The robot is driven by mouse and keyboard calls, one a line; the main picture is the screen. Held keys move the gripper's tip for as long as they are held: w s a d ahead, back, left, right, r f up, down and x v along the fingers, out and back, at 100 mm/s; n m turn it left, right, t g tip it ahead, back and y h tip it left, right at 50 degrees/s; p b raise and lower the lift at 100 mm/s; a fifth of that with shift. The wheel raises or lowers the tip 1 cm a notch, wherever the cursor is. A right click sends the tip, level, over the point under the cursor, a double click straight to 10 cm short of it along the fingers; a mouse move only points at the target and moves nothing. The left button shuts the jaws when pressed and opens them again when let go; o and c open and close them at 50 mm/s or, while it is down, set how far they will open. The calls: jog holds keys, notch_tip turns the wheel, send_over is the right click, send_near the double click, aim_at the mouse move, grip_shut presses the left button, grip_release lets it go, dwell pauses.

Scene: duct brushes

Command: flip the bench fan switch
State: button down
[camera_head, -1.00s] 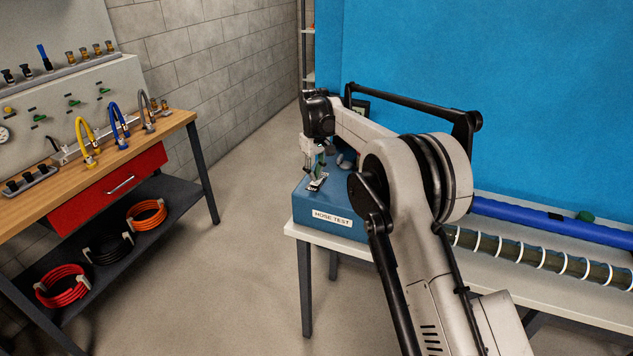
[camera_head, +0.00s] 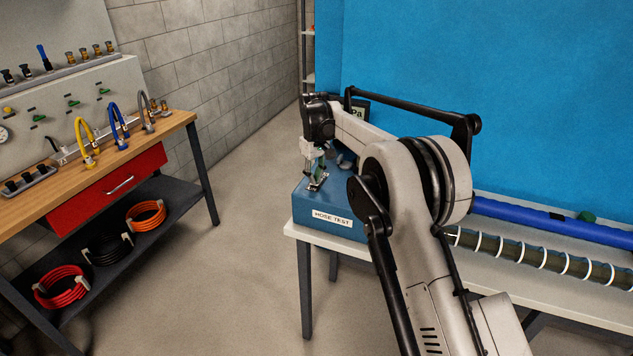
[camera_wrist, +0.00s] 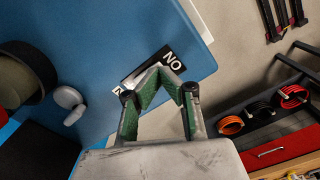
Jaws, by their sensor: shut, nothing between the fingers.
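The blue box labelled HOSE TEST (camera_head: 331,219) sits at the left end of the white bench. The switch plate (camera_head: 317,182) is on its top; in the wrist view it shows as a black-and-white plate (camera_wrist: 173,60) with ON lettering upside down. My gripper (camera_head: 318,176) points down over this plate. In the wrist view my gripper (camera_wrist: 157,74) is shut and empty, its green-padded fingers meeting over the plate. The fingers hide the plate's middle, so the switch lever and its position cannot be seen. I cannot tell whether the tips touch it.
A grey knob-like part (camera_wrist: 68,98) stands on the box beside the plate. A ribbed hose (camera_head: 540,257) and a blue tube (camera_head: 550,223) lie along the bench to the right. A wooden workbench (camera_head: 185,122) stands left, across open floor.

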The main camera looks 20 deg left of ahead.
jog(key=shift+f, duration=0.2)
jog(key=shift+r, duration=0.1)
jog(key=shift+r+p, duration=1.1)
jog(key=shift+r, duration=2.35)
